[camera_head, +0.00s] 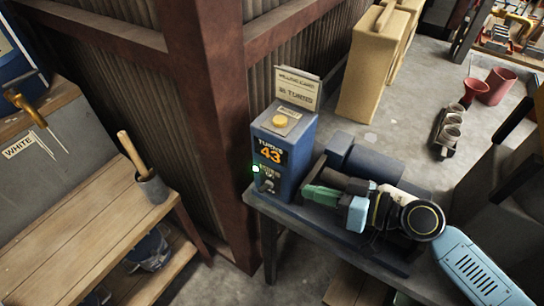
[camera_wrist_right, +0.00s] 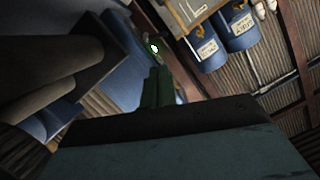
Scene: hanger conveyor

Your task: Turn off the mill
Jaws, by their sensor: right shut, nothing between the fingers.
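The blue control box (camera_head: 290,140) stands on the dark bench, with a yellow button (camera_head: 280,121) on top and a display reading "TURNS 43". A small green light (camera_head: 256,169) glows on its left edge, beside a small switch (camera_head: 269,186). The light also shows in the right wrist view (camera_wrist_right: 154,48). My right gripper (camera_head: 308,193) is shut and empty, its green fingertips just right of the box's lower front; contact cannot be told. Its fingers also show in the right wrist view (camera_wrist_right: 157,72). The dark blue machine body (camera_head: 370,163) lies behind my right arm. My left gripper is not in view.
A card sign (camera_head: 298,88) stands behind the box. A rusty steel post (camera_head: 212,130) rises left of it. A wooden bench (camera_head: 90,215) with a pot (camera_head: 152,186) stands at left.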

